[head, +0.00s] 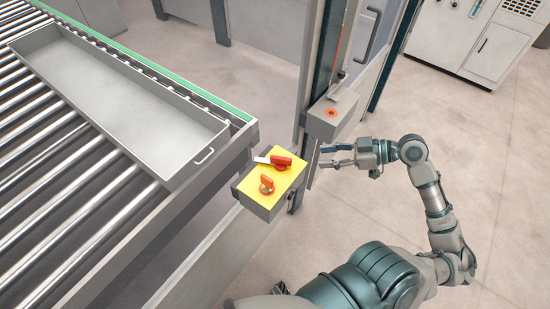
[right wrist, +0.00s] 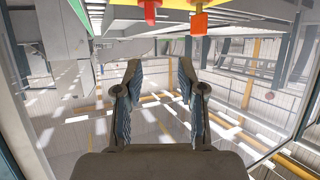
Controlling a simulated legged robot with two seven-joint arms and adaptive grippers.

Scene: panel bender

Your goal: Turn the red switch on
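A red switch (head: 282,161) with a pale plate beside it sits on the yellow top of a grey control box (head: 262,206). An orange rotary switch (head: 267,184) sits nearer on the same top. My right gripper (head: 323,156) is open and empty, to the right of the box, its fingers pointing left toward it and apart from both switches. In the right wrist view, the open fingers frame an empty gap, with the red switch (right wrist: 150,11) and orange switch (right wrist: 198,22) beyond at the top edge. My left gripper is not in view.
A grey post (head: 311,60) rises behind the box, and a smaller box with an orange-red button (head: 331,113) is mounted near my right gripper. A roller conveyor (head: 60,200) carrying a grey tray (head: 205,160) lies left. Open floor (head: 480,170) is on the right.

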